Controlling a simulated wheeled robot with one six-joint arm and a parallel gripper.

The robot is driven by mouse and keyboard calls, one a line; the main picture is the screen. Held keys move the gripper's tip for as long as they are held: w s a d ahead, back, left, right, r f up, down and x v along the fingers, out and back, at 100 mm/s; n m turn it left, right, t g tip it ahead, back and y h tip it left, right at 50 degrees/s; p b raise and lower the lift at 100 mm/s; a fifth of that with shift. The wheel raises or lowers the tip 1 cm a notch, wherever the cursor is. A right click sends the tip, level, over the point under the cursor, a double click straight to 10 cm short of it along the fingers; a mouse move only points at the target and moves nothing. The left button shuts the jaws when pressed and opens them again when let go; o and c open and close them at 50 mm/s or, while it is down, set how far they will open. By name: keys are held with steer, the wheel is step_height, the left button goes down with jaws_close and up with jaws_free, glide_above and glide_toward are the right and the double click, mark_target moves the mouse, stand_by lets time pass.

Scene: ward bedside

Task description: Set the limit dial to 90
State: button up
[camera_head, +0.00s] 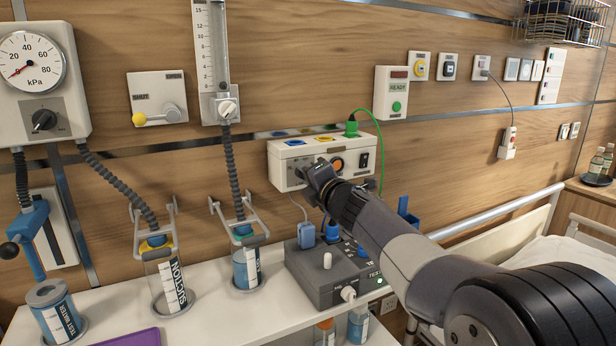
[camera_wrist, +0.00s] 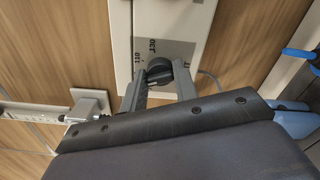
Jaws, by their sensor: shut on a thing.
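The dial is a black ridged knob (camera_wrist: 159,71) on a grey plate of a white housing, seen in the wrist view. My gripper (camera_wrist: 158,84) is shut on the knob, one grey finger on each side. In the head view my gripper (camera_head: 318,182) reaches the left front of a white wall box (camera_head: 284,176) and hides the knob there. The value it points to cannot be told.
The box also carries an orange round button (camera_head: 337,163), a black rocker switch (camera_head: 364,160) and a green plug (camera_head: 352,129) with a cable on top. A grey unit (camera_head: 318,284) stands below on the white counter (camera_head: 225,318). Suction jars (camera_head: 168,280) stand left, a bed rail (camera_head: 500,212) right.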

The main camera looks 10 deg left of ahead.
steer(key=shift+f, duration=0.1)
steer(key=o, duration=1)
steer(key=shift+c, duration=0.2)
steer(key=v, duration=1)
steer(key=shift+s+d, duration=0.25)
steer(key=shift+s, duration=0.1)
steer(key=x, duration=1.1)
steer(key=shift+s, duration=0.1)
